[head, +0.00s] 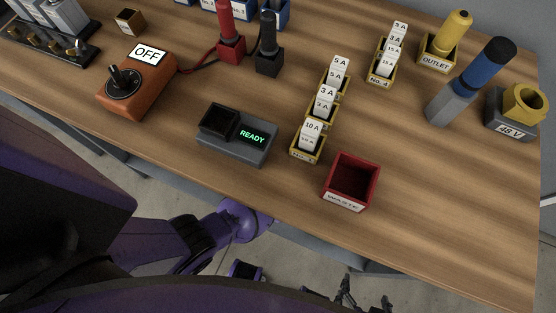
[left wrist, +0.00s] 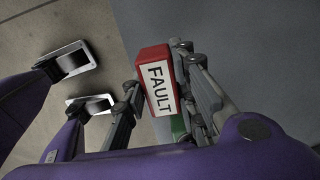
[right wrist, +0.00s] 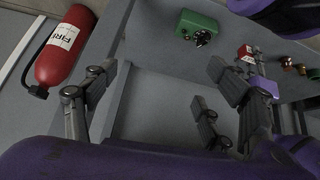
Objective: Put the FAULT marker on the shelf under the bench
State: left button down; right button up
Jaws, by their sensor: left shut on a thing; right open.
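The FAULT marker (left wrist: 160,86) is a red block with a white label. In the left wrist view my left gripper (left wrist: 157,72) is shut on it, with a finger on each side. A small red and white block (right wrist: 246,53), perhaps the same marker, shows at the right of the right wrist view. My right gripper (right wrist: 160,80) is open and empty in front of the grey surfaces under the bench. Its dark fingers (head: 346,294) also show below the bench edge in the head view. The left gripper is hidden in the head view.
The wooden bench (head: 440,200) carries a red WASTE bin (head: 351,184), a READY tester (head: 237,135) and an orange OFF switch box (head: 137,84). Under it, a grey panel (right wrist: 165,105), a green box (right wrist: 200,27) and a fire extinguisher (right wrist: 66,48) show.

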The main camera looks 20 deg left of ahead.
pick_arm(q)
jog(key=w+f+b, duration=0.1)
jog(key=w+f, duration=0.1)
jog(key=f, duration=0.1)
jog(key=shift+w+a+f+b, duration=0.1)
jog(key=shift+f+b, duration=0.05)
jog(key=shift+b, duration=0.25)
jog(key=f+b, duration=0.3)
jog(key=shift+w+f, duration=0.3)
jog(key=shift+w+r, duration=0.1)
jog(key=c, duration=1.9)
grip_release()
jog(key=shift+f, duration=0.25)
jog(key=o, duration=0.5)
jog(key=shift+r, duration=0.1)
